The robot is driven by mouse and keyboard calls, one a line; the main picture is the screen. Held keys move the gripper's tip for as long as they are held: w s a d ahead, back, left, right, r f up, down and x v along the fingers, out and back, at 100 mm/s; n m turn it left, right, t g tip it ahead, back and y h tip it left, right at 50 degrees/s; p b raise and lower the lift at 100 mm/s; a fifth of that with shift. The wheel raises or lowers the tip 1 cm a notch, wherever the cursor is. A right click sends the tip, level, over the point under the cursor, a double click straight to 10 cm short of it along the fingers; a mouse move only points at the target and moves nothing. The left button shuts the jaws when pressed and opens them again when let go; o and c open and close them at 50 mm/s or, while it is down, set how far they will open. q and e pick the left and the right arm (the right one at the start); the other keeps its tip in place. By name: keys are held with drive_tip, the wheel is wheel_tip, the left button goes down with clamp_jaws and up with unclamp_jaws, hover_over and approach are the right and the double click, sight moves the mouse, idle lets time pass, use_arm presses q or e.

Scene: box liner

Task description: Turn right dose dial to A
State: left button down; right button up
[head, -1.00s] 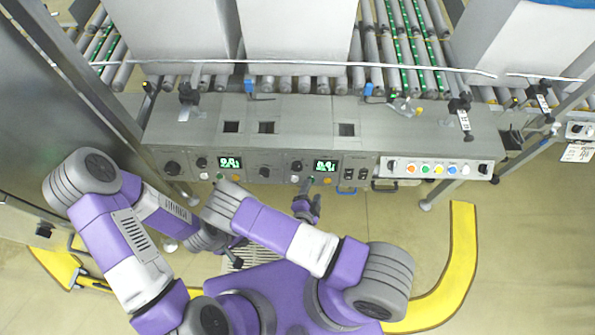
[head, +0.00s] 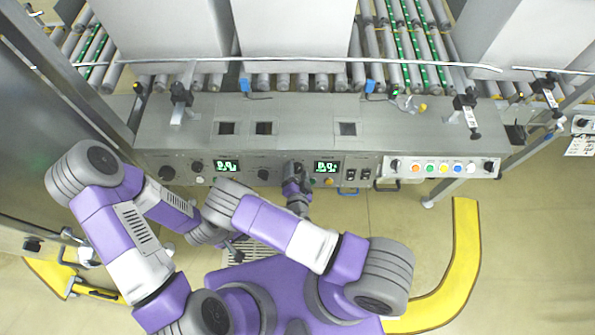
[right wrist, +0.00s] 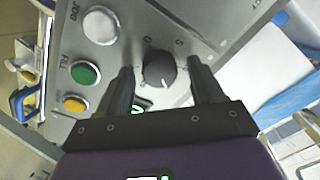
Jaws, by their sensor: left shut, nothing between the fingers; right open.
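The right dose dial (right wrist: 158,68) is a round black knob with a white pointer mark, which faces down and slightly right in the right wrist view. Marks, apparently 0 and S, show above it; no A is readable. My right gripper (right wrist: 160,72) is open, with one finger on each side of the dial; whether they touch it I cannot tell. In the head view my right gripper (head: 295,171) is at the panel front and covers the dial. My left gripper (head: 237,253) is shut and empty, low and away from the panel.
White, green and yellow buttons (right wrist: 75,104) sit beside the dial. A green-lit display (head: 327,167) is to its right in the head view, and another display (head: 228,166) is further left. A row of coloured buttons (head: 443,168) is at the right.

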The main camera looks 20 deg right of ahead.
drive_tip(key=c, duration=1.1)
drive_tip(key=shift+o, duration=0.2)
drive_tip(key=shift+m, duration=0.4)
drive_tip(key=m+p, duration=0.2)
drive_tip(key=m, duration=0.2)
drive_tip(key=shift+r, duration=0.1)
drive_tip(key=m+p, duration=0.2)
drive_tip(key=m, duration=0.4)
drive_tip(key=shift+m+h, duration=0.3)
drive_tip(key=shift+h, duration=0.1)
drive_tip(key=m+p, duration=0.1)
drive_tip(key=m, duration=0.4)
drive_tip(key=shift+a+m+g+p, duration=0.1)
drive_tip(key=shift+m+g+p, duration=0.2)
drive_tip(key=shift+p, duration=0.1)
drive_tip(key=m+p, duration=0.1)
drive_tip(key=m, duration=0.4)
drive_tip(key=shift+m, duration=0.3)
